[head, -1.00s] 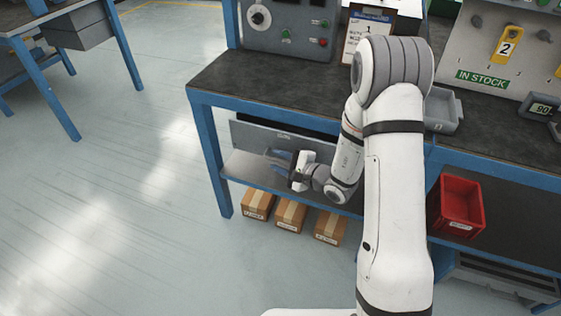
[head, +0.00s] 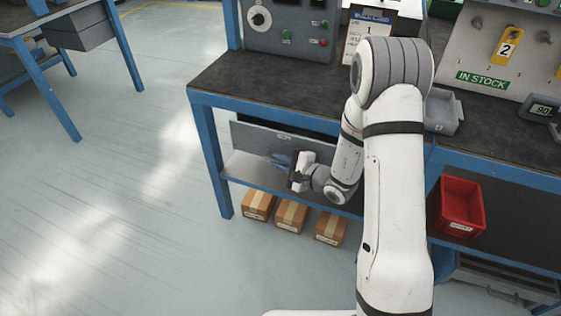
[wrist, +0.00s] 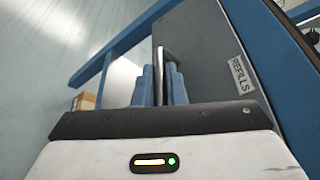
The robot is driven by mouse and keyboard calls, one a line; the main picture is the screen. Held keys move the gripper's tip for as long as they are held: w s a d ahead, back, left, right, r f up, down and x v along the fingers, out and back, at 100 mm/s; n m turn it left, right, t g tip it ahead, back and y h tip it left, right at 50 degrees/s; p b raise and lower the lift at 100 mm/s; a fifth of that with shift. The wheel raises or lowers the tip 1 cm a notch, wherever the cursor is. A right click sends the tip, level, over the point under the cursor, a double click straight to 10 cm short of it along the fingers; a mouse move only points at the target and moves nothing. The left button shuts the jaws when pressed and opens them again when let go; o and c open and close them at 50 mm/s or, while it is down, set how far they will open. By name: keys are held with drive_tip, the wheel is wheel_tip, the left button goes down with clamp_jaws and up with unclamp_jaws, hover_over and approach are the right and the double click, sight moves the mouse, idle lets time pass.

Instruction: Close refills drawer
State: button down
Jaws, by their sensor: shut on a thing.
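The refills drawer (head: 252,136) is a grey-fronted drawer under the left part of the bench. A dark gap shows behind its top edge, so it stands partly open. In the wrist view its front (wrist: 205,50) carries a "REFILLS" label and an upright-looking bar handle (wrist: 158,55). My gripper (head: 279,159) is at the drawer front, its blue fingers on either side of the handle. In the wrist view my gripper (wrist: 159,80) is shut on the handle. My wrist and arm hide the right part of the drawer front in the head view.
Several cardboard boxes (head: 291,215) stand on the floor below the lower shelf (head: 243,170). A blue bench leg (head: 212,165) is left of the drawer. A red bin (head: 460,203) is at the right under the bench.

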sight(289, 154)
drive_tip(key=w, duration=0.1)
drive_tip(key=w+d, duration=0.1)
drive_tip(key=w+b, duration=0.1)
drive_tip(key=shift+w+d, duration=0.25)
drive_tip(key=shift+w, duration=0.15)
drive_tip(key=c, duration=1.5)
unclamp_jaws()
drive_tip(key=p+v, duration=0.1)
drive_tip(key=v, duration=0.6)
drive_tip(key=shift+s+d+r, duration=0.15)
drive_tip(key=shift+s+d, duration=0.1)
drive_tip(key=shift+d, duration=0.05)
